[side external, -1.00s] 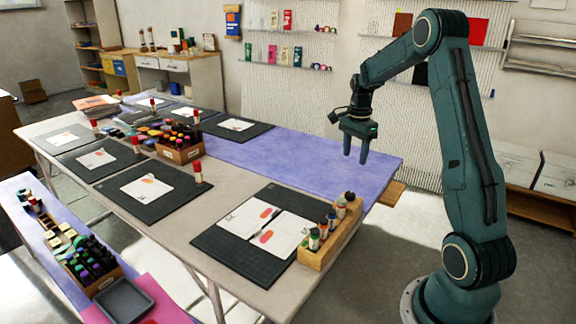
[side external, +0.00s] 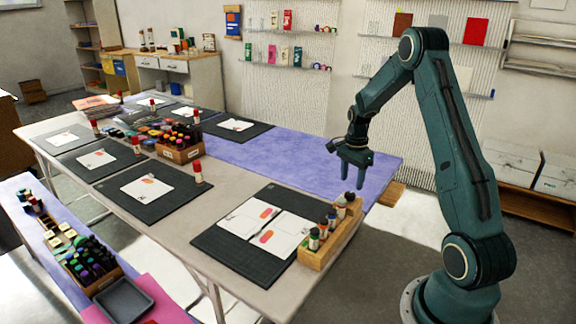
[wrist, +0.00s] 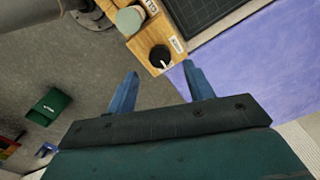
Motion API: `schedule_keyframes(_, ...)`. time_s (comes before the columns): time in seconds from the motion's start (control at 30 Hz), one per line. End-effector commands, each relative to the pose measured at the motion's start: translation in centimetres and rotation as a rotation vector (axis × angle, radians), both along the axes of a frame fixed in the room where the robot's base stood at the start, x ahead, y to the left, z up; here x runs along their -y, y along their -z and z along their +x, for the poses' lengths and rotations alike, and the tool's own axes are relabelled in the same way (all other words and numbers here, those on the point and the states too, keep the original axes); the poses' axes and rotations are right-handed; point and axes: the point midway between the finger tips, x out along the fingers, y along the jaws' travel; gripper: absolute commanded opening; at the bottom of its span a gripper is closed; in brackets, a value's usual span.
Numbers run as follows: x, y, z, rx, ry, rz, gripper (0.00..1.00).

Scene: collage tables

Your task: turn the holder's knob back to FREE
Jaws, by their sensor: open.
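The wooden holder (side external: 322,258) stands at the near right end of the table with several small bottles in it. In the wrist view, the holder (wrist: 140,45) shows a round black knob (wrist: 159,54) near its end, with a white pointer mark toward its lower right. A small white label (wrist: 176,44) sits beside the knob; its lettering is too small to read. My gripper (side external: 353,181) is open and empty, above the holder's far end. In the wrist view, the knob appears just beyond the gap between my fingertips (wrist: 160,74), apart from both.
A pale-lidded jar (wrist: 130,19) stands in the holder close to the knob. A dark mat (side external: 213,240) with white cards lies left of the holder. The purple table covering (side external: 300,165) behind is mostly clear.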

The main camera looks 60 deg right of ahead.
Motion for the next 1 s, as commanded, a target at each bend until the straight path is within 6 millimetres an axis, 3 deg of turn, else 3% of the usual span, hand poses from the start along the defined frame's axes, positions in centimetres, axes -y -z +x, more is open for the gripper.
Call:
schedule_keyframes(0.3,0.0,4.1,0.0,-0.001,0.0,0.002,0.52)
schedule_keyframes(0.77,0.0,5.1,0.0,0.0,0.0,0.0,0.52)
schedule_keyframes(0.87,0.0,5.1,0.0,0.0,0.0,0.0,0.39)
schedule_keyframes(1.0,0.0,5.1,0.0,0.0,0.0,0.0,0.11)
